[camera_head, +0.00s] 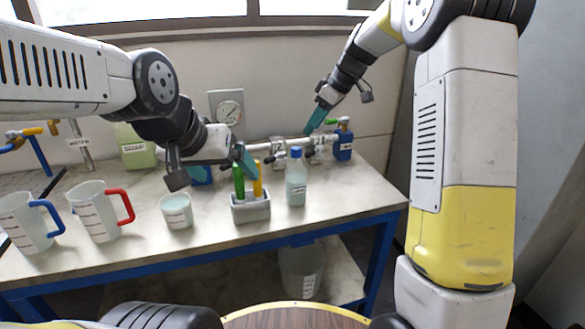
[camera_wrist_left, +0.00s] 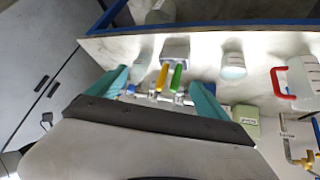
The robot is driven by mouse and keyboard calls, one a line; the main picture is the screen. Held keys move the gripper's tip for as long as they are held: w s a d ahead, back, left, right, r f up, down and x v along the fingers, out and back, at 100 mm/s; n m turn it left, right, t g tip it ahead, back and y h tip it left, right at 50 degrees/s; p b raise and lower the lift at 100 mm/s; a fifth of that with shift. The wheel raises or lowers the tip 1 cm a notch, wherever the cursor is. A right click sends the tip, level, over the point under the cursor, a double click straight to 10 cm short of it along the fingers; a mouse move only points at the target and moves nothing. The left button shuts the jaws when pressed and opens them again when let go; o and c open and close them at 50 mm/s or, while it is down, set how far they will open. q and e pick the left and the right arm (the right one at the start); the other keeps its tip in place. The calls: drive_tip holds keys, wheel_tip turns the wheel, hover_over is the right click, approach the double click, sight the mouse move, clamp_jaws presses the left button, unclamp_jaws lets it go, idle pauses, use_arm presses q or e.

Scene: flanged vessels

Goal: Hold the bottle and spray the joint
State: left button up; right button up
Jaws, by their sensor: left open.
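A clear bottle with a blue cap (camera_head: 296,178) stands upright on the bench, right of the small grey holder. A pale pipe run with fittings (camera_head: 300,143) lies behind it along the wall; which fitting is the joint I cannot tell. My left gripper (camera_head: 226,168) is open above the bench, behind and left of the holder, apart from the bottle. In the left wrist view my left gripper (camera_wrist_left: 161,92) shows spread teal fingers with nothing held. My right gripper (camera_head: 317,117) hangs above the pipe; its finger gap is unclear.
The grey holder (camera_head: 250,209) carries green and yellow-handled tools. A white cup (camera_head: 176,211), a red-handled jug (camera_head: 102,210) and a blue-handled jug (camera_head: 27,222) stand left. The bench's front right is clear.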

sight(296, 175)
use_arm(q)
drive_tip(key=w+d+f+m+t+h, duration=0.15)
drive_tip(key=w+d+f, duration=0.35)
drive_tip(key=w, duration=0.5)
drive_tip(key=w+d+f+m+t+h, duration=0.1)
drive_tip(key=w+d+f+t, duration=0.25)
drive_tip(key=w, duration=0.65)
wheel_tip(296, 175, down, 12)
drive_tip(key=d+t+h, duration=0.1)
drive_tip(key=t+h, duration=0.1)
drive_tip(key=t, duration=0.3)
drive_tip(key=shift+m, duration=0.35)
drive_tip(key=x, duration=1.2)
drive_tip(key=shift+w+f, duration=0.15)
clamp_jaws()
